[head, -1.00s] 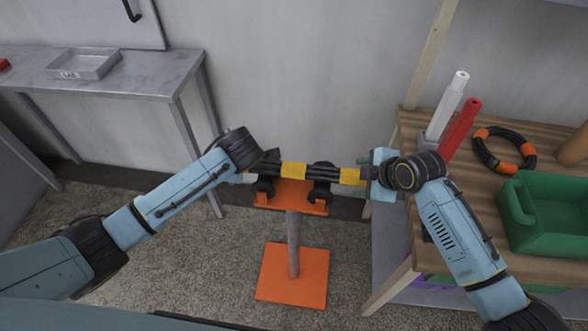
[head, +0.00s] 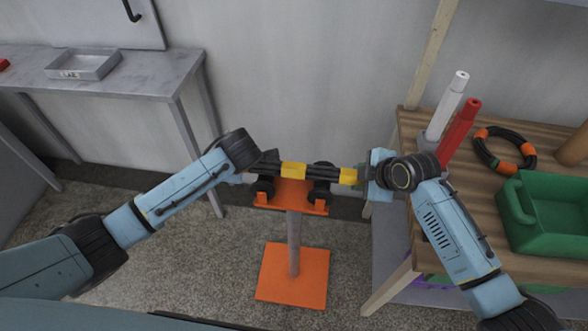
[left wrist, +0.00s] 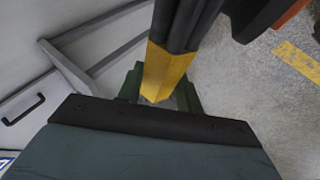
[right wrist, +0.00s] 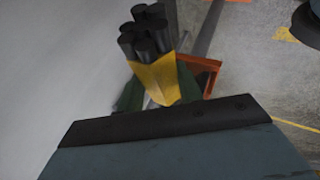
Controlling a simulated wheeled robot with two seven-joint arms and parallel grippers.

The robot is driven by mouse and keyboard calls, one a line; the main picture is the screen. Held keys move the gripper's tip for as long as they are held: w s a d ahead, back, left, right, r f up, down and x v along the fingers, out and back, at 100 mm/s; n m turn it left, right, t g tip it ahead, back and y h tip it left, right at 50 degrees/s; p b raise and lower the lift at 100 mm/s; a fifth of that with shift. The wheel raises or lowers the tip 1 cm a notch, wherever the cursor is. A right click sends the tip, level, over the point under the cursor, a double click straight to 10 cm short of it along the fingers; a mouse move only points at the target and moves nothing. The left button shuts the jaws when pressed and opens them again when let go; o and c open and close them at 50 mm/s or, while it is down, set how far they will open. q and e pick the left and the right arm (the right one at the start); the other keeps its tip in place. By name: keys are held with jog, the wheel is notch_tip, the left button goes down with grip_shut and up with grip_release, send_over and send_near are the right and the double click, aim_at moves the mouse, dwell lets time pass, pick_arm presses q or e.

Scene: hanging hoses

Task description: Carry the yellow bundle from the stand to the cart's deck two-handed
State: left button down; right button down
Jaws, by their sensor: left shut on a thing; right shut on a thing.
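The bundle (head: 293,170) is several black rods with yellow bands. It lies level across the top of the orange stand (head: 291,277), over its two black cradles. I cannot tell whether it touches them. My left gripper (head: 262,167) is shut on the bundle's left end; in the left wrist view a yellow band (left wrist: 163,75) sits between its green fingers. My right gripper (head: 368,175) is shut on the right end; in the right wrist view a yellow band (right wrist: 158,80) and black rod ends (right wrist: 147,28) show between its fingers. I cannot make out the cart's deck.
At the right a wooden table (head: 475,192) holds a green bin (head: 550,220), a white and a red cylinder (head: 458,132), and a black-and-orange ring (head: 505,150). At the left a grey bench (head: 130,80) carries a shallow tray (head: 82,64). A wall stands behind the stand.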

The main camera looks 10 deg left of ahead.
pick_arm(q)
jog(key=shift+r, duration=0.2)
pick_arm(e)
jog(key=shift+r, duration=0.2)
